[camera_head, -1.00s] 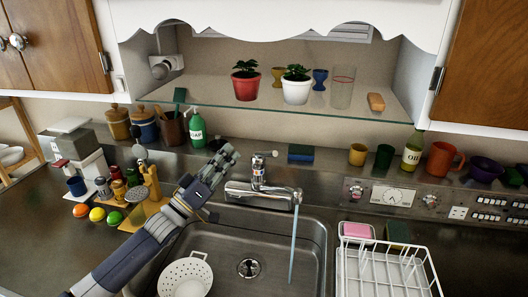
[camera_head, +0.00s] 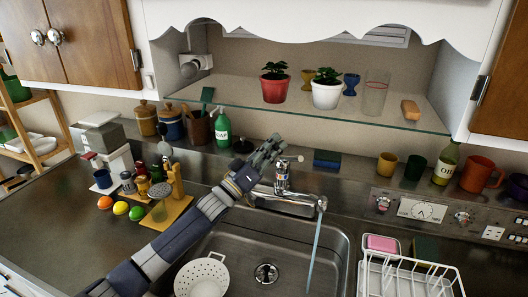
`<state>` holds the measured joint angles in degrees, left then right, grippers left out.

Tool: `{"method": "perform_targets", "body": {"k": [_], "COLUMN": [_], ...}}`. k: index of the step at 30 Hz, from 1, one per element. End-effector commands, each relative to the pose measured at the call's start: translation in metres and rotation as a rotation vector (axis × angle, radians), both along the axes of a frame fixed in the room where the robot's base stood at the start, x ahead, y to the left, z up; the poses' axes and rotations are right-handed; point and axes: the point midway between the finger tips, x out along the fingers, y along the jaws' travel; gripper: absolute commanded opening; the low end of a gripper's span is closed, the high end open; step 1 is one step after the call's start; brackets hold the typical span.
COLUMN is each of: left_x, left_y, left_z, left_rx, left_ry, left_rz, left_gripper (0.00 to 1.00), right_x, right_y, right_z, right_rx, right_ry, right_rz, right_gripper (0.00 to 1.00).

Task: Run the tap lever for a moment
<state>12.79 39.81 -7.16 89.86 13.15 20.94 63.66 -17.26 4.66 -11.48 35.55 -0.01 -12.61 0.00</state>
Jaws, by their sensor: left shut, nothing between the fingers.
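The metal tap (camera_head: 290,203) stands at the back of the sink, and a blue stream of water (camera_head: 314,250) runs from its spout into the basin. Its lever (camera_head: 284,165) sits on top of the tap body with a pale end pointing right. My left gripper (camera_head: 270,148) is shut and empty, just left of the lever. Its fingers overlap the lever's left side, and I cannot tell whether they touch it. My right gripper is not in view.
A white colander (camera_head: 203,272) lies in the sink (camera_head: 246,246). A white dish rack (camera_head: 405,278) and a pink sponge (camera_head: 382,243) are to the right. A green soap bottle (camera_head: 222,129) and a blue sponge (camera_head: 327,159) stand behind. A glass shelf (camera_head: 350,113) hangs above.

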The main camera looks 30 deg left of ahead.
Motion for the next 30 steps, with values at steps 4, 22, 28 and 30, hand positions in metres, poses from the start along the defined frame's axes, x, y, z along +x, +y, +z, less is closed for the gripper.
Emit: {"method": "perform_targets", "body": {"k": [4,22,28,30], "left_x": [0.022,0.015,0.014,0.014], "left_y": [-0.006,-0.026,-0.027,-0.028], "left_z": [0.016,-0.025,-0.029,-0.034], "left_rx": [-0.001,0.0,0.014,0.037], "left_ry": [-0.003,0.0,-0.008,-0.022], "left_rz": [0.001,0.0,0.0,-0.001], "left_gripper": [0.0,0.0,0.0,0.0], "right_x": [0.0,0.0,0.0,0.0], "right_y": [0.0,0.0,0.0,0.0], "right_z": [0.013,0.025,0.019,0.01], "right_rx": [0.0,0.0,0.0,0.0], "right_ry": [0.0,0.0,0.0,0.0], "right_rz": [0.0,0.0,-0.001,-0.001], "right_gripper": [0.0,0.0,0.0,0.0]}}
